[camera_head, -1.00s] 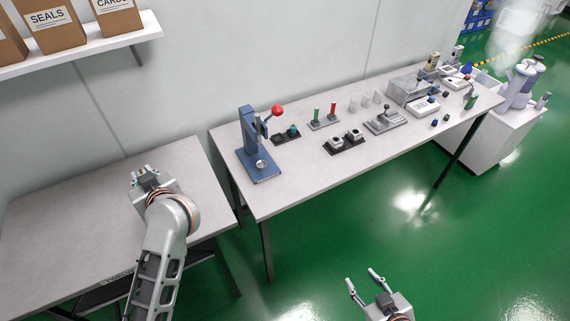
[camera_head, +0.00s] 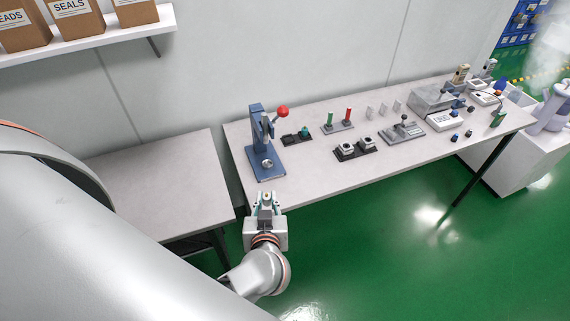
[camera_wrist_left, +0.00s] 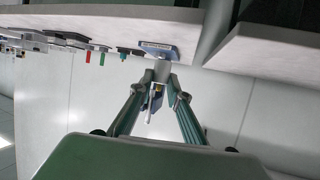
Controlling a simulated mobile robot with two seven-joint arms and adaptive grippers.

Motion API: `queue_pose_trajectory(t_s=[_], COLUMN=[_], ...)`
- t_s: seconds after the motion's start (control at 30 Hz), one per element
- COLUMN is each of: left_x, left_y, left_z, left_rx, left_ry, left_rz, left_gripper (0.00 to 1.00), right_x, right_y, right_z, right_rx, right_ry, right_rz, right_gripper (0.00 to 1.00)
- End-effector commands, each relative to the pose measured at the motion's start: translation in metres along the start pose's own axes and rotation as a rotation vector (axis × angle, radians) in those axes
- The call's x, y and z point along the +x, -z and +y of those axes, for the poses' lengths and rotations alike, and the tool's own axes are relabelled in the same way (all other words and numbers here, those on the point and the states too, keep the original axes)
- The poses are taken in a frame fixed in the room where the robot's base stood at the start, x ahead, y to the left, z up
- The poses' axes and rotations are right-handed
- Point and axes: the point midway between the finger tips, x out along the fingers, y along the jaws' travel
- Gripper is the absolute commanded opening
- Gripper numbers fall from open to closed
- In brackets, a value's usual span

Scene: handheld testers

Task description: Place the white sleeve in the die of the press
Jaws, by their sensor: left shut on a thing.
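The blue press (camera_head: 258,133) with a red knob on its lever stands at the left end of the long table. Its round metal die (camera_head: 267,163) sits on the base. My left gripper (camera_head: 266,198) is just off the table's front edge, in front of the press. It is shut on a small pale cylinder, which looks like the white sleeve (camera_wrist_left: 161,71); the fingers partly hide it. In the left wrist view the scene is upside down, and the press base (camera_wrist_left: 158,47) shows just beyond the fingertips (camera_wrist_left: 161,82). My right gripper is out of view.
To the right of the press are a small dark tray (camera_head: 297,137), a stand with green and red posts (camera_head: 338,120), a black holder with two white-topped parts (camera_head: 356,148) and a grey lever fixture (camera_head: 403,130). The left table (camera_head: 160,180) is bare.

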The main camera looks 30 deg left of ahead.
Motion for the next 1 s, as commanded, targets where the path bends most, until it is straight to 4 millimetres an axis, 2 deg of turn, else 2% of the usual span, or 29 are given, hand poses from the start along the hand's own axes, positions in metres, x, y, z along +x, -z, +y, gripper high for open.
queue_pose_trajectory(t_s=[0.17,0.5,0.7,0.9,1.0], left_x=[0.028,0.106,0.146,0.163,0.166], left_y=[0.013,0.045,0.060,0.068,0.063], left_z=[-0.001,-0.001,0.000,0.000,0.000], left_rx=[-0.001,0.000,-0.001,0.000,0.000], left_ry=[0.001,0.002,0.001,0.000,0.000], left_rz=[0.005,0.004,0.001,0.000,-0.001], left_gripper=[0.03,0.03,0.03,0.03,0.03], right_x=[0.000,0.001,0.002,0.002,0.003], right_y=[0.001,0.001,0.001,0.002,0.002], right_z=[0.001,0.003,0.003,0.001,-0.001], right_rx=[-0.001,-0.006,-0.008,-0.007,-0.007], right_ry=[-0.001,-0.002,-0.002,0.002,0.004], right_rz=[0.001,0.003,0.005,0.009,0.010], right_gripper=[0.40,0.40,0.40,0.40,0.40])
